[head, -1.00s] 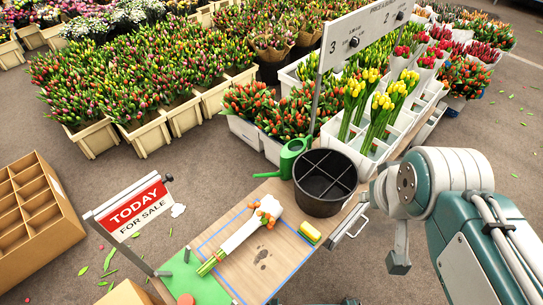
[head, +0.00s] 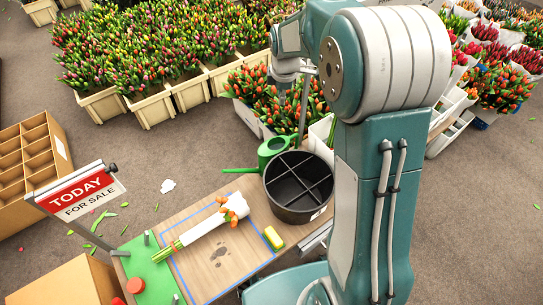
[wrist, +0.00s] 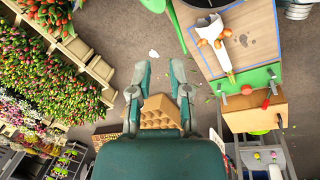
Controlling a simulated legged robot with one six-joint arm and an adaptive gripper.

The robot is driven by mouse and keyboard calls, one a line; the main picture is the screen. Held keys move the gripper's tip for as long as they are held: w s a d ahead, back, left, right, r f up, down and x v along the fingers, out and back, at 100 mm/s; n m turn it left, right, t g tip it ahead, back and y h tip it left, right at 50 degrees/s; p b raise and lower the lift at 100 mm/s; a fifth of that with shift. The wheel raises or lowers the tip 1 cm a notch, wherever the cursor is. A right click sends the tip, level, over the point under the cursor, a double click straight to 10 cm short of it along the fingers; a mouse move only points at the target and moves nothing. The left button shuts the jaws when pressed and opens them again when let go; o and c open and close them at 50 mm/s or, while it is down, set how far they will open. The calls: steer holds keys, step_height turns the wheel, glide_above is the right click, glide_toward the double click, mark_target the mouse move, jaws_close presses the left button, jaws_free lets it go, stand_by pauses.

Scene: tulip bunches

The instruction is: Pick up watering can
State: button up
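The green watering can (head: 272,148) stands at the back edge of the wooden table, just left of a black divided bucket (head: 298,187). Its spout points left in the head view. In the wrist view, a green part (wrist: 179,24) at the top edge, left of the table, looks like the can, mostly cut off. My gripper (wrist: 161,68) is open and empty, with its two fingers apart above the floor. In the head view my arm rises in front of the right side, and the gripper's fingers cannot be made out there.
A wrapped tulip bunch (head: 205,226) and a yellow sponge (head: 274,238) lie on the table (head: 215,262). A sale sign (head: 80,192) stands at the left. Tulip crates (head: 187,93) fill the back. Open floor lies left of the table.

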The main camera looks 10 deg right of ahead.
mark_target(263, 162)
steer(key=w+d+f+n, duration=0.1)
steer(key=w+f+n, duration=0.1)
steer(key=f, duration=1.1)
steer(key=w+d+f+n+g, duration=0.1)
steer(key=w+f+n, duration=0.2)
steer(key=f, duration=1.1)
steer(key=w+d+f+n+g, duration=0.1)
steer(key=w+f+n, duration=0.2)
steer(key=f, duration=1)
steer(key=shift+f+n, duration=0.15)
steer(key=shift+n, duration=0.6)
steer(key=shift+f+n, duration=0.15)
steer(key=shift+n, duration=0.6)
jaws_close()
steer(key=shift+w+r, duration=0.15)
